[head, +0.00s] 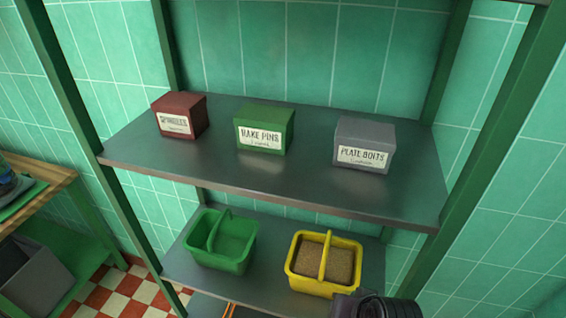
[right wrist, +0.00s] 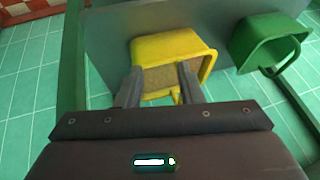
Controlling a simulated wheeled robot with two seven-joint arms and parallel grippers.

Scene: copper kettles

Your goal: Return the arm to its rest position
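My right gripper (right wrist: 160,78) shows in the right wrist view with its two dark fingers spread apart and nothing clearly held between them. The yellow caddy (right wrist: 190,45), with brown contents, lies in view beyond the fingers. A little yellow shows between the fingers low down; I cannot tell whether they touch it. In the head view a dark part of my right arm is at the bottom edge, just below and right of the yellow caddy (head: 345,284); the fingertips are not visible there. My left gripper is in neither view.
A green caddy (head: 232,264) stands left of the yellow one on the lower shelf (head: 180,264). The upper shelf (head: 210,172) holds a red box (head: 186,105), a green box (head: 277,118) and a grey box (head: 378,132). Green posts frame the shelves. A wooden bench (head: 40,185) is at left.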

